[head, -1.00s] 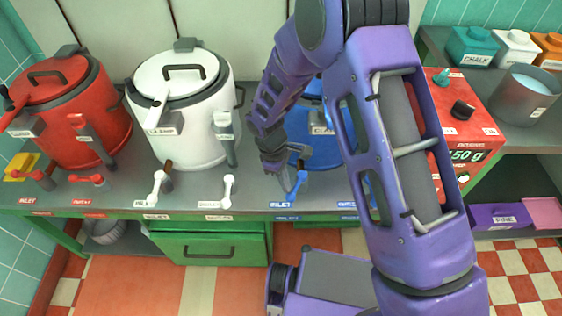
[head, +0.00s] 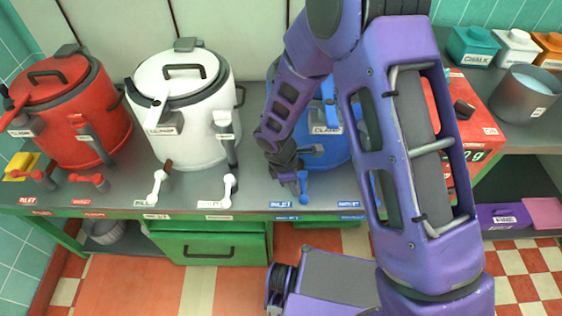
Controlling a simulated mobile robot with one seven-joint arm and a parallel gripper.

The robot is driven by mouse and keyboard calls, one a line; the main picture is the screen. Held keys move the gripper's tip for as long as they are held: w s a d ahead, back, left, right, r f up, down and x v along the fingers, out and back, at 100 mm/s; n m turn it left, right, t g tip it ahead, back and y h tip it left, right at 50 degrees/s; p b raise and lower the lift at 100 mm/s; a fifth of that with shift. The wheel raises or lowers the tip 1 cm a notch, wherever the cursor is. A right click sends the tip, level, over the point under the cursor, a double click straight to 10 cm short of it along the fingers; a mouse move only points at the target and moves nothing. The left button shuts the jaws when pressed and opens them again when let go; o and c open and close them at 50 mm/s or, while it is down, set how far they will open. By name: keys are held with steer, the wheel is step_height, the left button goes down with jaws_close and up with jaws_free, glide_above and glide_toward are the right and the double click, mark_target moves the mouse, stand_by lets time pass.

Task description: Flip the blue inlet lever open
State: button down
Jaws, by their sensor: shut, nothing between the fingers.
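The blue kettle (head: 340,148) stands on the counter, largely hidden behind my arm. Its blue inlet lever (head: 303,181) stands upright at the counter's front, above a blue INLET label (head: 283,204). My gripper (head: 291,187) is shut and empty, pointing down at the left side of this lever. It is very close to the lever; I cannot tell if they touch. The blue outlet label (head: 348,204) shows to the right, while its lever is mostly hidden by my arm.
A white kettle (head: 185,125) with two white levers and a red kettle (head: 85,120) with red levers stand to the left. A red scale (head: 485,130) and a grey pot (head: 525,98) are at right. A green drawer (head: 210,245) is below the counter.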

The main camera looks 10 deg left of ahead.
steer(key=shift+d, duration=0.2)
steer(key=p+v, duration=1)
steer(key=v, duration=1)
steer(key=shift+a, duration=0.3)
steer(key=shift+w, duration=0.15)
steer(key=shift+w, duration=0.1)
